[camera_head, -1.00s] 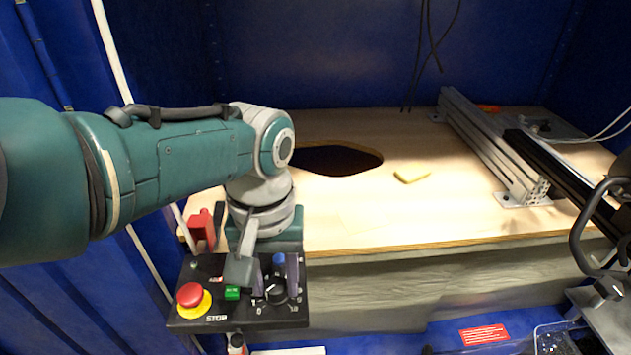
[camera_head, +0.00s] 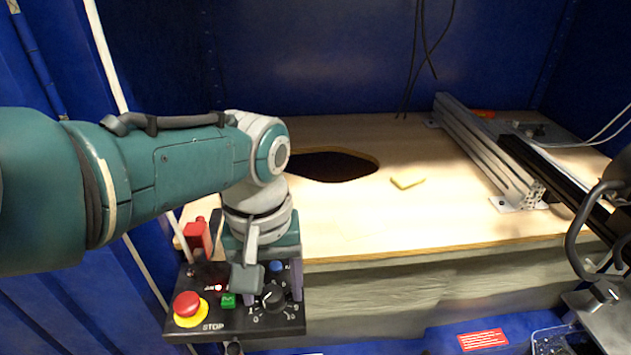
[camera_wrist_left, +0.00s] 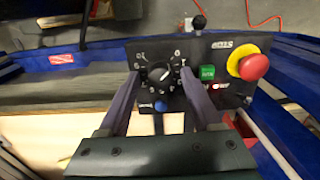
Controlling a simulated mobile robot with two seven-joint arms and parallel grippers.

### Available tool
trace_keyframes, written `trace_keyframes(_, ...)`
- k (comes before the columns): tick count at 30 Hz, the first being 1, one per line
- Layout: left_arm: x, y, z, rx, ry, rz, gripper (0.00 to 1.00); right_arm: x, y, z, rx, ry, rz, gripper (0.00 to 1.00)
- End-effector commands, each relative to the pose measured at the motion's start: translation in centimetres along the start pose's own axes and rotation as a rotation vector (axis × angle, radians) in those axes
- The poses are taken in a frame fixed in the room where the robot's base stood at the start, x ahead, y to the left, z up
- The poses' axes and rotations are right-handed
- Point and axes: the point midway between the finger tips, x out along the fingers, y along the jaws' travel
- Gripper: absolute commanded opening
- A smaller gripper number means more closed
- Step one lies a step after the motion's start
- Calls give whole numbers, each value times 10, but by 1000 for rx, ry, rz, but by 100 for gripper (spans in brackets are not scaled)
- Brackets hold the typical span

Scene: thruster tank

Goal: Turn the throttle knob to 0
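The black throttle knob (camera_head: 273,297) sits on the black control panel (camera_head: 240,322), with numbers around it. In the left wrist view, the knob (camera_wrist_left: 158,74) has a white mark pointing up and right, roughly towards the low-number end of the scale; the exact number is hard to read. My left gripper (camera_head: 272,289) is over the panel, with one finger on each side of the knob. In the left wrist view my left gripper (camera_wrist_left: 160,84) is open, with gaps between fingers and knob.
The panel also carries a red stop button (camera_head: 187,304) on yellow, a green button (camera_head: 228,301) and a blue button (camera_head: 276,266). Behind it, a wooden tabletop (camera_head: 330,225) has a dark hole and a small yellow block (camera_head: 407,183). A metal rail (camera_head: 490,150) lies right.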

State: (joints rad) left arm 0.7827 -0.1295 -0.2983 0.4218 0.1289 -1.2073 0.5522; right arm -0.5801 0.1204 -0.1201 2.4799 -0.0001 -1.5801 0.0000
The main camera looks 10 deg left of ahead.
Motion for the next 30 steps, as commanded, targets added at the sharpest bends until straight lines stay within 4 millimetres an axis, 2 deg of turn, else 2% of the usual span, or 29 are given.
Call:
trace_keyframes(8, 0, 0, 0, 1, -1, -1, 72, 0, 0, 0, 0, 0, 0, 0)
trace_keyframes(11, -7, 0, 0, 1, 0, 0, 72, -7, 0, -2, 0, 0, 0, 0)
trace_keyframes(21, -70, 0, 0, 0, 0, 1, 72, -60, 2, -19, 0, 0, 0, 0)
trace_keyframes(26, -92, 0, 0, 1, 1, 0, 72, -75, 2, -24, 1, 0, 0, 0)
trace_keyframes(30, -99, 0, 0, 1, 0, -1, 72, -80, 3, -26, 1, 0, 0, 0)
